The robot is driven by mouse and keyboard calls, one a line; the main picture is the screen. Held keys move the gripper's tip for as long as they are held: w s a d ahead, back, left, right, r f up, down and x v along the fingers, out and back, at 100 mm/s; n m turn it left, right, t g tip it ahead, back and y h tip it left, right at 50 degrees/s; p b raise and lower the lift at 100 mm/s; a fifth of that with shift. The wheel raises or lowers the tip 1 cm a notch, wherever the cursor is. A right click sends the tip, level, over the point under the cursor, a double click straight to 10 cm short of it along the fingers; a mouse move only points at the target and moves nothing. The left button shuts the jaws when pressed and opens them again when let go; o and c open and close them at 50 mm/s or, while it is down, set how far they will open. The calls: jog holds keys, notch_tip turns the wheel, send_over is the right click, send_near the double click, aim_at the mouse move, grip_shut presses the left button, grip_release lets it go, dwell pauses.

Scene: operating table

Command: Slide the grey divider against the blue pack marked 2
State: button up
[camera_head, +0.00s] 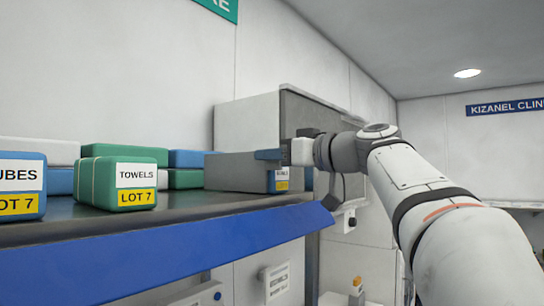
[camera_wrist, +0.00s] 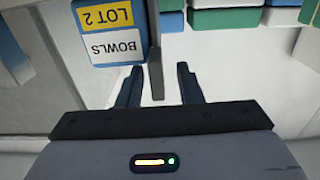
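The blue pack marked BOWLS LOT 2 (camera_wrist: 106,32) is at the upper left of the wrist view, its label upside down. In the head view this pack (camera_head: 281,181) sits near the right end of the shelf, its label small. The grey divider (camera_wrist: 156,72) stands edge-on just right of the pack in the wrist view, with a narrow gap between them. In the head view its broad face (camera_head: 232,172) shows left of the pack. My gripper (camera_wrist: 159,80) is open, one finger on each side of the divider's end, with gaps to both fingers.
On the shelf (camera_head: 170,235) stand a green towels pack (camera_head: 125,185), a blue LOT 7 pack (camera_head: 20,185) and several stacked packs behind. In the wrist view, green (camera_wrist: 225,19) and blue packs stand to the right, with pale bare space between them and the divider.

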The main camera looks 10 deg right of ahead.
jog(key=b+v, duration=0.2)
jog(key=v, duration=0.5)
jog(key=shift+s+d+b, duration=0.2)
jog(key=shift+b, duration=0.1)
dwell(0.3)
